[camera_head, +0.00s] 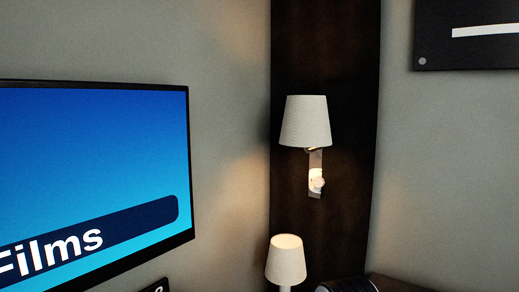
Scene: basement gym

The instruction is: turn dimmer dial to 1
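A small white dimmer dial (317,181) sits on a narrow light wall plate (315,159) on the dark panel, just under a white-shaded wall lamp (306,122). The dial is too small to read any marking or setting. Neither of my grippers shows in the head view.
A second lamp with a lit white shade (286,260) stands below the dial, at the bottom edge. A large blue screen reading "Films" (95,180) is on the left wall. A dark panel (470,38) hangs at the upper right. Dark items (345,286) lie bottom right.

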